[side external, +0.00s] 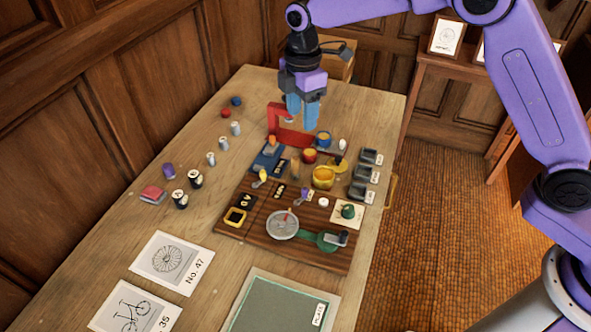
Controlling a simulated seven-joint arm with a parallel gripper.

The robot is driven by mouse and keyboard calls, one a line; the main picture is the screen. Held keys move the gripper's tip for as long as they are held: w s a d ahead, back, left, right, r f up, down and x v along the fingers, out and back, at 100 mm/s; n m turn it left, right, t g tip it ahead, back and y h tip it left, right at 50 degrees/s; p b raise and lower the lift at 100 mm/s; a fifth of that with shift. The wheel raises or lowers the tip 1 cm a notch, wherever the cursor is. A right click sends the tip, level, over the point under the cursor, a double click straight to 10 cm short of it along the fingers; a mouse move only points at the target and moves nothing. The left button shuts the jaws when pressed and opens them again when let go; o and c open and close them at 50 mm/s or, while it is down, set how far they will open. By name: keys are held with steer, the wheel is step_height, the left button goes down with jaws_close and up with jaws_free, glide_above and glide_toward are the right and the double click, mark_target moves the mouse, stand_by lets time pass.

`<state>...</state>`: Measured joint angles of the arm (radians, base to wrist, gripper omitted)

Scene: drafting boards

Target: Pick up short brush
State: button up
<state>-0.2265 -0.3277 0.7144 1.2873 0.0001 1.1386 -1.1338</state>
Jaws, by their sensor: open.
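My gripper (301,118) has blue fingers that point down over the far end of the dark wooden board (255,218). It is open, and I see nothing held in it. A red bracket (275,121) stands just beside and below the fingertips. I cannot tell for sure which thing is the short brush. Small upright pieces stand on the board: a brown one (295,168), a yellow-tipped one (263,176) and a purple one (303,194). The fingers and bracket may hide something behind them.
A blue block (268,158), red cup (310,156), blue cup (324,139), yellow cup (323,177) and dark trays (357,190) crowd the board. A grey dial (282,225) is nearer. Drawing cards (172,262) and a green mat (275,308) lie in front.

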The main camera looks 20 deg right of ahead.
steer(key=w+f, duration=0.1)
steer(key=w, duration=0.1)
glide_toward(295, 158)
steer(key=f, duration=0.6)
steer(key=shift+s+d, duration=0.15)
steer(key=shift+s, duration=0.2)
steer(key=shift+w+f, duration=0.2)
steer(key=shift+f, duration=1.4)
steer(key=shift+w+f, duration=0.15)
steer(key=shift+f, duration=1.4)
jaws_close()
